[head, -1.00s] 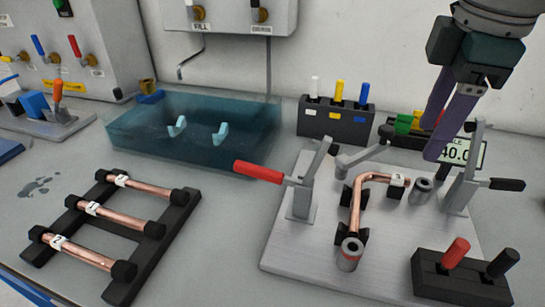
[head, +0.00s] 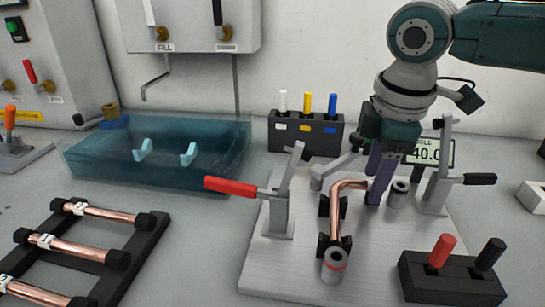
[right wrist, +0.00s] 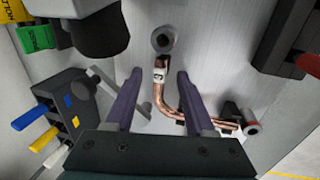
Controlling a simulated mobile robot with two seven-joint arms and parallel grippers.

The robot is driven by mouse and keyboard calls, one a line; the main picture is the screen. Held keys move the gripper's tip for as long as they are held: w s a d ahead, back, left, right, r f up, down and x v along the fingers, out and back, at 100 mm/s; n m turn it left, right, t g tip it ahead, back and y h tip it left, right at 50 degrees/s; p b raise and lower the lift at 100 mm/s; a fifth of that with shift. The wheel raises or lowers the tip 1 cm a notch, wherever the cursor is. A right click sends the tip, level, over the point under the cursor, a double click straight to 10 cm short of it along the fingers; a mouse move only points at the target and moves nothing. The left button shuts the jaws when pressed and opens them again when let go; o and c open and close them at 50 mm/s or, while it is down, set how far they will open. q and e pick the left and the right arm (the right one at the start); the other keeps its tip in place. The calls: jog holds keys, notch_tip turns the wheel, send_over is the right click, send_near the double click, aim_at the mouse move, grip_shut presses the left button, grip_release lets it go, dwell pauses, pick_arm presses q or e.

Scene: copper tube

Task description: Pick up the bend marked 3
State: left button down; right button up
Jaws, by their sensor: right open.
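The copper bend (head: 337,212) lies on black supports on the grey fixture plate. In the right wrist view, the bend (right wrist: 162,98) carries a white label marked 3 on its short leg. My right gripper (head: 378,190) is above the far end of the bend and hides the label in the head view. In the right wrist view, the fingers of my right gripper (right wrist: 157,85) are apart, one on each side of the labelled leg, with nothing held. Whether they are level with the tube I cannot tell. My left gripper is not in view.
A red-handled clamp (head: 277,205) and a black-handled clamp (head: 440,185) flank the bend. A black block (head: 452,278) with red and black handles stands in front. Straight tubes lie on a rack (head: 133,265) at left. A translucent blue tank (head: 100,158) stands behind.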

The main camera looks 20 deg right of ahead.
grip_shut()
dwell(0.4)
